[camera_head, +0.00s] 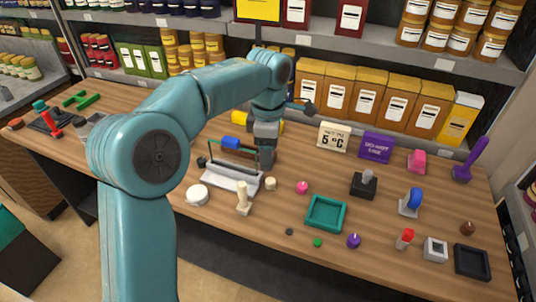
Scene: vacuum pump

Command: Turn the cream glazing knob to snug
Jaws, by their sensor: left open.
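A small cream knob (270,184) stands on the wooden table (290,258), just right of a white-based device with a green frame (232,178). A taller cream post on a base (243,199) stands in front of that device. I cannot tell for sure which cream piece is the glazing knob. My left gripper (267,161) points down behind and just above the small knob, beside the device's right end. It is open, and its fingertips are hard to make out. It appears apart from the knob. My right gripper is not in view.
A white disc (198,195) lies left of the cream post. A pink knob (302,187) and a teal tray (326,213) are to the right. A "5°C" sign (333,138) and a purple sign (376,147) stand behind. Shelves with boxes line the back.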

